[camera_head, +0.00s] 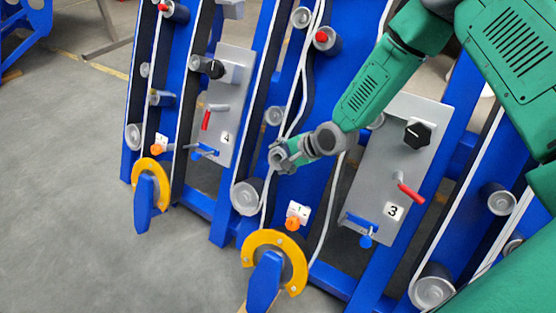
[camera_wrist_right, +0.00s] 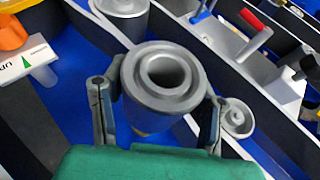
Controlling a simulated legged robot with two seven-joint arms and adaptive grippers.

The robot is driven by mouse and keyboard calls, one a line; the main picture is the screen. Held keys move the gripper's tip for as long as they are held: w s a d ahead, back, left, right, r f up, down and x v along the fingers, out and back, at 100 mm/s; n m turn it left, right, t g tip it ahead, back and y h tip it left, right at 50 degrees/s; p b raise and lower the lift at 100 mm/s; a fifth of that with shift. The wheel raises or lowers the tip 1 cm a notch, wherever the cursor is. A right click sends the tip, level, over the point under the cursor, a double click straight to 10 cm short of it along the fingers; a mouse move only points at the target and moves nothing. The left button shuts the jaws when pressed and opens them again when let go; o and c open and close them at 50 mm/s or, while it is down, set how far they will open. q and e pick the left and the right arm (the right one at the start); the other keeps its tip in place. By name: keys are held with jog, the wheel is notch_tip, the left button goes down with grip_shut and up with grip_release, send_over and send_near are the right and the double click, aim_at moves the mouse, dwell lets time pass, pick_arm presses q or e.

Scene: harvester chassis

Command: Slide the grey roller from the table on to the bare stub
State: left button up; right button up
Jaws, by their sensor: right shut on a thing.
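My right gripper (camera_head: 279,158) is shut on the grey roller. In the right wrist view the gripper (camera_wrist_right: 160,112) has one finger on each side of the roller (camera_wrist_right: 187,103). The roller is a thick grey cylinder with a stepped end face and an open round bore facing the camera. It is held in front of the blue frame. A small grey disc with a raised centre (camera_wrist_right: 237,118) shows beside the right finger; I cannot tell whether it is the bare stub. The table and my left gripper are not in view.
A mounted grey roller (camera_head: 246,196) sits just below my right gripper. White belts or cables (camera_head: 303,85) run close by. Panel 3 (camera_head: 385,165) and panel 4 (camera_head: 231,100) carry levers and knobs. The floor (camera_head: 65,190) is clear at left.

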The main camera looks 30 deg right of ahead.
jog(key=shift+w+d+f+b, duration=0.45)
jog(key=shift+d+b, duration=0.05)
jog(key=shift+d, duration=0.2)
jog(key=shift+w+d+f+b, duration=0.4)
jog(key=shift+d+f+b, duration=0.1)
jog(key=shift+d, duration=0.15)
jog(key=o, duration=1.3)
jog(key=shift+d, duration=0.1)
jog(key=o, duration=0.5)
jog(key=shift+c, duration=0.2)
jog(key=shift+s, duration=0.1)
jog(key=shift+s+d+r, duration=0.15)
jog(key=shift+r, duration=0.2)
jog(key=v, duration=1.1)
